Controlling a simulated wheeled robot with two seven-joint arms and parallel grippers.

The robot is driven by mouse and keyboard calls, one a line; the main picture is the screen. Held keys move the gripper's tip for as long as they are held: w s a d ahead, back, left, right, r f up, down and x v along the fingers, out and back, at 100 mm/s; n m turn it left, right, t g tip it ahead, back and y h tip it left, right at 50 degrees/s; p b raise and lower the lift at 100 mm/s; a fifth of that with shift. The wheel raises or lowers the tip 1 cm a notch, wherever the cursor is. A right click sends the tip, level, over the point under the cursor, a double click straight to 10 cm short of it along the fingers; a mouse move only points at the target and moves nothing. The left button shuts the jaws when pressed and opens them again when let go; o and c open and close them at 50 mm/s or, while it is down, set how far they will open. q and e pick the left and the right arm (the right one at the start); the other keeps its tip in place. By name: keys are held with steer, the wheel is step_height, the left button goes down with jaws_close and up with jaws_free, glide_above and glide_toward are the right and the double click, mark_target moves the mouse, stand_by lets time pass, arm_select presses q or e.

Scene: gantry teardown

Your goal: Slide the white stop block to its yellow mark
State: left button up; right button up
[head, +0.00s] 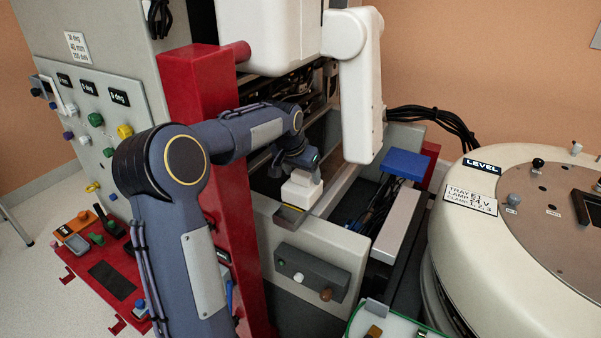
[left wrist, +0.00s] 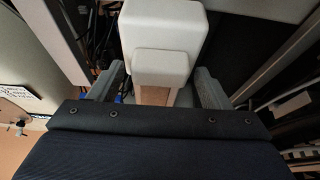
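The white stop block (head: 301,190) sits on the rail at the gantry's near end in the head view. In the left wrist view the white block (left wrist: 161,25) fills the middle top, with a smaller raised part (left wrist: 161,63) nearer the camera. My left gripper (head: 297,166) reaches down just over the block. In the left wrist view its fingers (left wrist: 160,82) stand wide apart on either side of the raised part, with gaps showing. My right gripper is not in view.
A red post (head: 205,130) stands left of the rail, close to my left arm. A white gantry arm (head: 362,90) hangs to the right. A grey box with knobs (head: 312,273) is in front. A blue block (head: 405,164) and a round white machine (head: 500,215) lie right.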

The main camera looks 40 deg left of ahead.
mark_target(295, 190)
arm_select(q)
steer(key=shift+o, duration=0.3)
steer(key=v, duration=0.7)
steer(key=shift+r+b, duration=0.4)
steer(key=shift+b, duration=0.05)
steer(key=shift+s, duration=0.2)
